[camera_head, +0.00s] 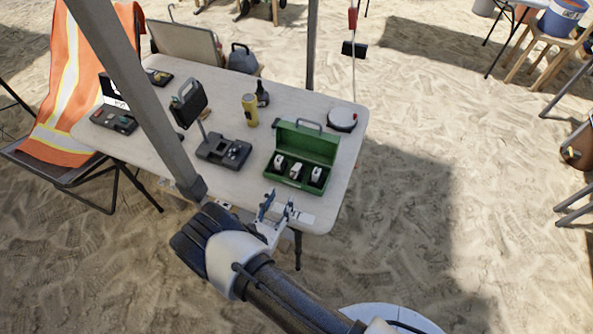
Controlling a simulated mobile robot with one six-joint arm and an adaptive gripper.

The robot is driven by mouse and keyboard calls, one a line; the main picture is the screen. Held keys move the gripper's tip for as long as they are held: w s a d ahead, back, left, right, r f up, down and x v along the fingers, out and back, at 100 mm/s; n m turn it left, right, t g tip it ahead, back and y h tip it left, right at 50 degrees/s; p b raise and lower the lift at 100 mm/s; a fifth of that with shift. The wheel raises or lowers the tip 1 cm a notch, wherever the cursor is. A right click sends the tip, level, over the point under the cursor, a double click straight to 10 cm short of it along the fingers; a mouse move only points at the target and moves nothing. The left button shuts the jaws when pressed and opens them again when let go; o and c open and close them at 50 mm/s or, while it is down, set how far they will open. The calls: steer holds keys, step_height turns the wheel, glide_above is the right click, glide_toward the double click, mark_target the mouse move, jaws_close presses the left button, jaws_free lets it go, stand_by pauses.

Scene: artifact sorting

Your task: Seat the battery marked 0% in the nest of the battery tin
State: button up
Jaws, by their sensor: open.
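An open green tin (304,150) stands near the right end of the table, its lid raised at the back. Three small pale upright items, which look like batteries, stand in it: a left one (280,161), a middle one (296,171) and a right one (316,174). Their markings are too small to read, so I cannot tell which is marked 0%. I cannot make out which part of the tin is the nest. My gripper (279,203) is open and looks empty at the table's front edge, in front of the tin and apart from it.
A dark open case (224,151), a yellow cylinder (250,110), a dark bottle-like item (262,94) and a round white-topped item (342,118) share the table (150,143). A grey pole (128,80) crosses the view.

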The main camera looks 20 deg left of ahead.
mark_target(294, 172)
steer(key=w, duration=0.3)
steer(key=w+b, duration=0.1)
steer(key=w, duration=0.3)
steer(key=w+d, duration=0.1)
steer(key=w, duration=0.2)
steer(key=shift+w+b, duration=0.35)
steer(key=shift+c, duration=0.2)
jaws_close()
